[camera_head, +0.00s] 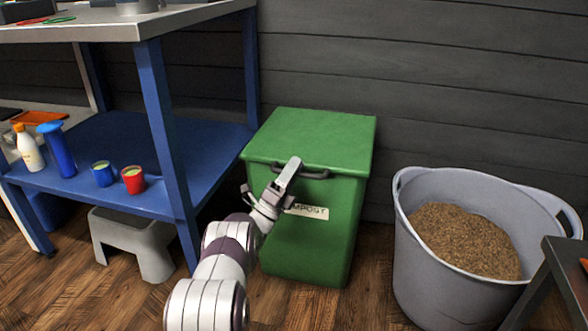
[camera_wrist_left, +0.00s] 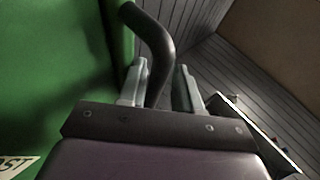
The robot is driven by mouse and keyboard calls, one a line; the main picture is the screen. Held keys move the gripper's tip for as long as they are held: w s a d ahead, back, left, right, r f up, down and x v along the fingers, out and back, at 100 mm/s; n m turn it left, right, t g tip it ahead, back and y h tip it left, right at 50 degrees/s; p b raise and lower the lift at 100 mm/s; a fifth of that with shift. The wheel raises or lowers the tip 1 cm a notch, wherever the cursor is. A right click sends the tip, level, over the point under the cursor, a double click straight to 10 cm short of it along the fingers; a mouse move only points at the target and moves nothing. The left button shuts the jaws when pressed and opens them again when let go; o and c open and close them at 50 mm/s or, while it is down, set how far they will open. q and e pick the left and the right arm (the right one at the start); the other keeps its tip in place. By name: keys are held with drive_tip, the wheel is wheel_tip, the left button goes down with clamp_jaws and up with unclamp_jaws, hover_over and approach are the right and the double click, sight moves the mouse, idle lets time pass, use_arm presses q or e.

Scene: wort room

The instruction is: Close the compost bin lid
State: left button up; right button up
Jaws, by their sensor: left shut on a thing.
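The green compost bin (camera_head: 305,235) stands on the floor against the wall, with a label on its front partly hidden by my left gripper. Its green lid (camera_head: 315,137) lies flat on top and looks shut. A dark handle (camera_head: 315,174) runs along the lid's front edge. My left gripper (camera_head: 291,170) is at the handle's left end. In the left wrist view the handle (camera_wrist_left: 150,40) passes between the fingers of my left gripper (camera_wrist_left: 158,88), which is shut on it. The green bin also fills the left of that view (camera_wrist_left: 50,70). My right gripper is not in view.
A blue shelf unit (camera_head: 165,120) stands left of the bin, holding bottles and two cups. A grey stool (camera_head: 130,232) is under it. A grey tub (camera_head: 425,265) of brown grain stands to the right. A dark table edge (camera_head: 565,265) is at far right.

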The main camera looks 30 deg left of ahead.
use_arm(q)
drive_tip(key=shift+s+f+y, duration=0.1)
drive_tip(key=shift+f+y, duration=0.2)
drive_tip(key=shift+f, duration=0.1)
drive_tip(key=p+v, duration=0.5)
drive_tip(key=v, duration=0.7)
drive_tip(key=shift+a, duration=0.15)
drive_tip(key=shift+s+r, duration=0.1)
